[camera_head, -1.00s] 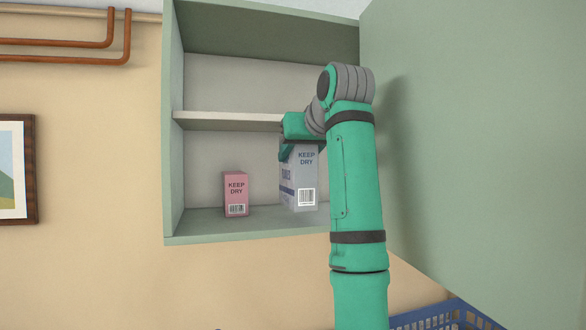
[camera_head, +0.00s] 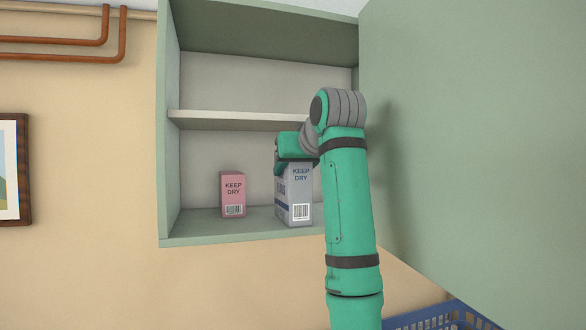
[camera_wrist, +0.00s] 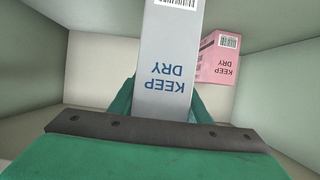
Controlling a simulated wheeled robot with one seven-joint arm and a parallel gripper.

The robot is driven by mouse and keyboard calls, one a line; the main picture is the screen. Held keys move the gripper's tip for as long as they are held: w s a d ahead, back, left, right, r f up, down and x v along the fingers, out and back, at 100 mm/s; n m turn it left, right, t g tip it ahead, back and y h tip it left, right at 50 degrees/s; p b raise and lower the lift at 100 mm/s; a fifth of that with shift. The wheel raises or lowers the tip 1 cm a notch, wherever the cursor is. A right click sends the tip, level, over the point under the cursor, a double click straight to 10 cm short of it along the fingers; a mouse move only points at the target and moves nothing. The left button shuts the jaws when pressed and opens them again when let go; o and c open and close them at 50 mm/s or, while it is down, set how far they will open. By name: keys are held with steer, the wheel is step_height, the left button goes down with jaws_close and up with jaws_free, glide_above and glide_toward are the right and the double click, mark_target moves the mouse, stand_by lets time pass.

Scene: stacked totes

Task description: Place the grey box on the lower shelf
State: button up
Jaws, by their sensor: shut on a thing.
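The grey box (camera_head: 300,196), printed KEEP DRY with a barcode, is upright at the lower shelf (camera_head: 200,229) of the open cabinet, right of a pink box. Its base appears at the shelf's level; I cannot tell for sure whether it touches. My gripper (camera_head: 283,168) is shut on the upper part of the grey box. In the wrist view the grey box (camera_wrist: 168,60) stands between the green fingers (camera_wrist: 165,103), which are partly hidden behind it. My arm covers the right part of the lower shelf in the head view.
A pink box (camera_head: 233,195) stands on the lower shelf to the left, a gap apart from the grey box. The middle shelf board (camera_head: 235,119) runs above my gripper. The open door (camera_head: 480,130) is at the right. A blue basket (camera_head: 440,316) is below.

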steer(key=o, duration=1.4)
steer(key=shift+w+a+f, duration=0.1)
steer(key=shift+a, duration=0.05)
steer(key=shift+w, duration=0.1)
steer(key=v, duration=1.2)
steer(key=shift+r, duration=0.25)
